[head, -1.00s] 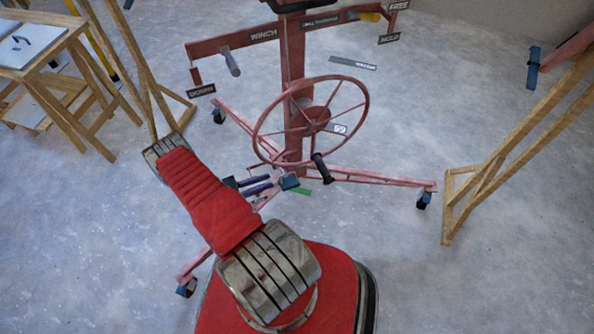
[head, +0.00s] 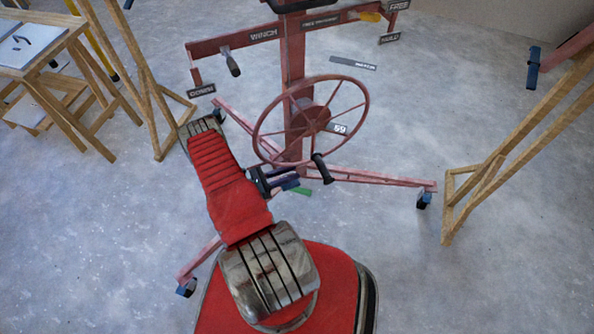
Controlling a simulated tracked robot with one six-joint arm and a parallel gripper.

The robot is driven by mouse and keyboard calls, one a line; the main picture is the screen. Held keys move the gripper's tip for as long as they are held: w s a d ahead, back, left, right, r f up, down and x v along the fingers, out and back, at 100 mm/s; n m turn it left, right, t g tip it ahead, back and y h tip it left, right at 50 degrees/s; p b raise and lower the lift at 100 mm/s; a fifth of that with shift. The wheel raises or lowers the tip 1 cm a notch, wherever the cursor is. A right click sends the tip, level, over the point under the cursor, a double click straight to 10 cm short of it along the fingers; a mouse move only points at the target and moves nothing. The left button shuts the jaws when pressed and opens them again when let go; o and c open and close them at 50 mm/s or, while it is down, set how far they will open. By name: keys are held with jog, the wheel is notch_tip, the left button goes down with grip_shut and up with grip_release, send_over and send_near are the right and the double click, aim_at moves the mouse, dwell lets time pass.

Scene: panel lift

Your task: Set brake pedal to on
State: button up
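The red panel lift (head: 293,60) stands ahead of me with a large spoked wheel (head: 256,133) on its mast. A small blue pedal-like part (head: 291,184) sits low at the mast's foot, beside a green strip (head: 303,191); I take it for the brake pedal, mostly hidden now. My gripper (head: 287,178) is partly behind my red forearm, its dark fingers pointing right at the blue part. The fingertips overlap the blue part in the picture; I cannot tell whether they touch it or how far apart they are.
The wheel's black handle (head: 322,168) hangs just right of my gripper. Pink-red lift legs (head: 375,177) spread over the floor on casters. Wooden frames stand left (head: 150,90) and right (head: 500,160), with a wooden table (head: 58,50) at far left. Grey floor is open between.

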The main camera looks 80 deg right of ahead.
jog(key=x, duration=0.3)
jog(key=shift+c, duration=0.2)
grip_shut()
jog(key=shift+d, duration=0.1)
jog(key=shift+w, duration=0.1)
dwell(0.4)
